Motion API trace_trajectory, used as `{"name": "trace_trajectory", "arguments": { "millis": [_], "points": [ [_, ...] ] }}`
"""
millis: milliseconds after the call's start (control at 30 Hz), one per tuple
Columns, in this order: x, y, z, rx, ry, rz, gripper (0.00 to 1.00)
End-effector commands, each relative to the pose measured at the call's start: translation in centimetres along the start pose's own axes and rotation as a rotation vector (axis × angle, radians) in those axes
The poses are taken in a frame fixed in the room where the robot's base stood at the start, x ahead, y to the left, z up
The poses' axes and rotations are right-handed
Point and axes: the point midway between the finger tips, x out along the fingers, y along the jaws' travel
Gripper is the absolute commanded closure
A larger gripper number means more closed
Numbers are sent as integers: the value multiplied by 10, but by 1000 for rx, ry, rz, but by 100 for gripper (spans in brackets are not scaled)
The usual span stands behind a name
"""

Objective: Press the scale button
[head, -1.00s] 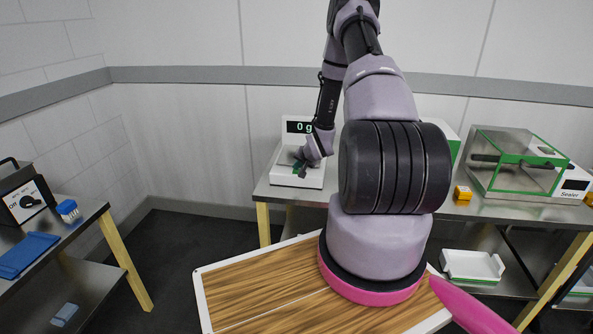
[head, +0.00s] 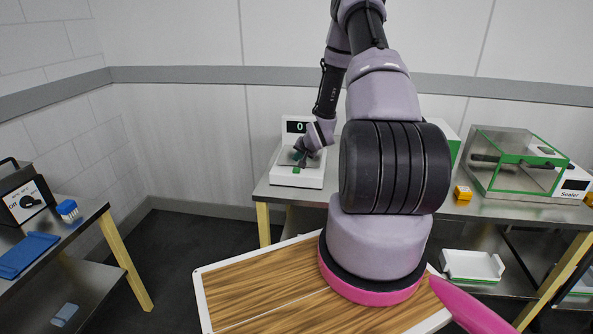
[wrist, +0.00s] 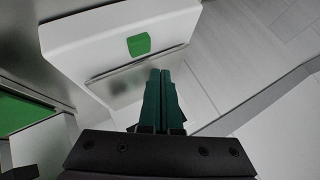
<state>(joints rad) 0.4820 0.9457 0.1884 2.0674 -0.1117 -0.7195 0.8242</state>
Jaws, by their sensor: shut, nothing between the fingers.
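The white scale (head: 312,178) stands on the left end of the back metal table. Its dark display (head: 297,127) shows a green 0, with the rest of the readout covered by my arm. The small green button (head: 296,170) is on the scale's front face, and it also shows in the wrist view (wrist: 138,45). My gripper (head: 301,160) is shut and empty, its teal fingers (wrist: 160,72) together. In the head view the fingertips are just above the button. In the wrist view they are below and right of it, apart from it in the picture. I cannot tell their exact distance from the scale.
A green-framed clear box (head: 515,160) and a small yellow-orange block (head: 463,193) are on the same table to the right. A wood-topped surface (head: 270,285) is in front. The left table (head: 90,222) holds a dark device and blue items. Dark floor lies between.

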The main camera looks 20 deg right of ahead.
Motion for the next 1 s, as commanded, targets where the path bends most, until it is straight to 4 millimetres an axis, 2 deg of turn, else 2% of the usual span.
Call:
{"name": "trace_trajectory", "arguments": {
  "millis": [300,1000],
  "points": [
    [-20,-14,-14,-1,0,0,100],
    [-21,-15,-15,-1,0,0,100]
  ]
}}
